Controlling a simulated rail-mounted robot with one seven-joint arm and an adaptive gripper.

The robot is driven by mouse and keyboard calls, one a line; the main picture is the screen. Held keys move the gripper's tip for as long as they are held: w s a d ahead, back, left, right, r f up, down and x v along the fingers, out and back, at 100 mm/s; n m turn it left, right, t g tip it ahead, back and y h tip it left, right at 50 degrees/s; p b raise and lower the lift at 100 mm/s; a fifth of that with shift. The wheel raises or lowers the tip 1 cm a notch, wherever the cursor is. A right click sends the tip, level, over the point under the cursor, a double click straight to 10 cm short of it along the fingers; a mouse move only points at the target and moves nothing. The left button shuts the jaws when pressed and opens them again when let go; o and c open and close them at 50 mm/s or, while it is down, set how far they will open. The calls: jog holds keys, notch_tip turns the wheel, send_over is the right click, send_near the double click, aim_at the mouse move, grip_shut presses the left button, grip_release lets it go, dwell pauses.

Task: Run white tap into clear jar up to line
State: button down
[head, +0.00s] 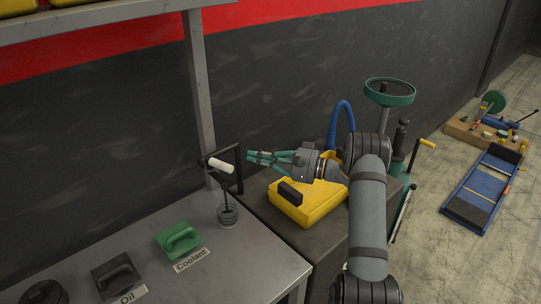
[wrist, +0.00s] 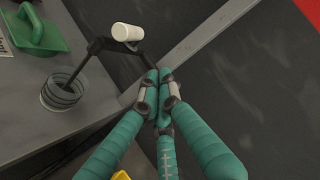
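The white tap (head: 221,165) is a white cylinder on a black pipe fixed near the grey post; it also shows at the top of the wrist view (wrist: 128,32). The clear jar (head: 228,215) stands upright on the bench below the tap, with a thin black spout reaching down into it; it also shows in the wrist view (wrist: 60,93). Dark rings circle the jar, but I cannot tell its liquid level. My gripper (head: 250,158) has teal fingers brought together at the tips, with nothing visible between them. It is right of the tap, apart from the white cylinder, close to the black pipe.
A green container (head: 178,239) with a "Coolant" label and a dark one (head: 116,277) labelled "Oil" are on the grey bench (head: 230,266). A yellow case (head: 311,207) lies below my wrist. The grey post (head: 200,95) and dark wall stand behind the tap.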

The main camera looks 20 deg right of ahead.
aim_at(219, 167)
jog(key=a+p, duration=0.1)
jog(key=a, duration=0.2)
jog(key=a+p, duration=0.1)
jog(key=a, duration=0.1)
jog(key=shift+s+a+p, duration=0.25)
jog(key=shift+p, duration=0.1)
